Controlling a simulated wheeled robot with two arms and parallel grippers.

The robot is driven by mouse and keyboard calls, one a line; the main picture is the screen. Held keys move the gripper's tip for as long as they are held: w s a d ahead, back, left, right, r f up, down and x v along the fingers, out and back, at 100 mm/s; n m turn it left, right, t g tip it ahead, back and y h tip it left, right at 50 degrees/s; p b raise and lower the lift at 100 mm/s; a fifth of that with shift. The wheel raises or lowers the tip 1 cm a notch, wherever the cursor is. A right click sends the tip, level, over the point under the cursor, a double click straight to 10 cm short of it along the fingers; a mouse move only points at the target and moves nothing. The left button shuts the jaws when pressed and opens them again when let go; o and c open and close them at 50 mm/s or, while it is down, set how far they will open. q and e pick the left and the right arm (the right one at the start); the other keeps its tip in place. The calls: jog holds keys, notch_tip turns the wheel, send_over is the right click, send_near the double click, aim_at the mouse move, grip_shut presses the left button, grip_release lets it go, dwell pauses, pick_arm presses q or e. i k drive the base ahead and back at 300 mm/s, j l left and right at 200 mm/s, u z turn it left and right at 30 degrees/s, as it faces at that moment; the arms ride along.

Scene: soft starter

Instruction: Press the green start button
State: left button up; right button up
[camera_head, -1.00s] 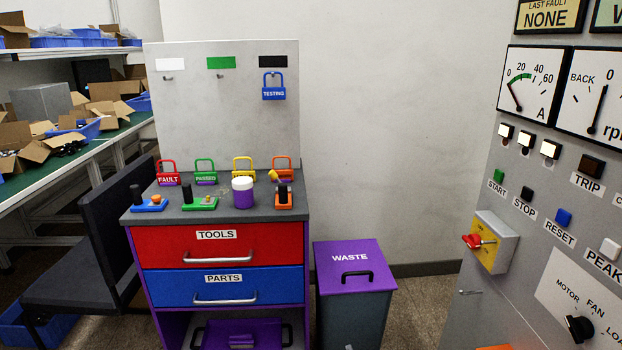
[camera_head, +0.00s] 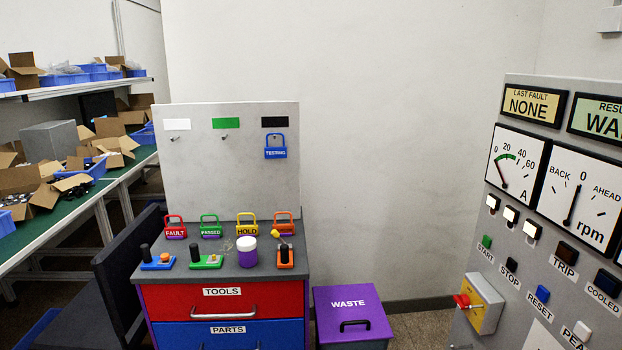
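The green start button (camera_head: 487,241) is on the sloping grey control panel (camera_head: 560,300) at the right, above a label reading START. It sits left of the black stop button (camera_head: 512,265) and the blue reset button (camera_head: 542,293). Nothing covers the green button. Neither of my grippers shows in the head view.
A yellow box with a red rotary switch (camera_head: 463,301) juts from the panel's left edge, below the start button. A purple waste bin (camera_head: 330,325) and a tool cabinet (camera_head: 250,300) with padlocks stand left of the panel. Bare wall fills the middle.

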aim_at(487, 241)
jog(key=z, duration=1.45)
